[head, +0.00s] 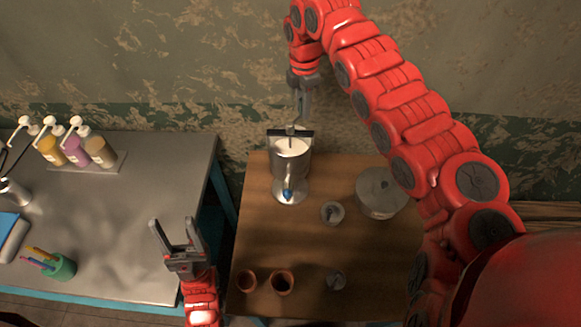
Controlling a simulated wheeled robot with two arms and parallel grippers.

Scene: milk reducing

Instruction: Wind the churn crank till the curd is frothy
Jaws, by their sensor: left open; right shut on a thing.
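The churn (291,178) is a metal cylinder with a white surface of curd (290,147) at its open top. It stands upright near the back edge of the wooden table. A dark bar with a small crank (290,130) sits across the back of its rim. My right gripper (301,116) reaches down from above and is shut at the crank; the grip itself is small and partly hidden. I cannot make out froth on the curd.
The wooden table (310,245) also holds a lidded metal pot (380,195), small metal items (332,212) and two terracotta cups (282,281). A grey metal table (110,220) at left carries pump bottles (75,150) and a green pen cup (62,267). The wall stands close behind.

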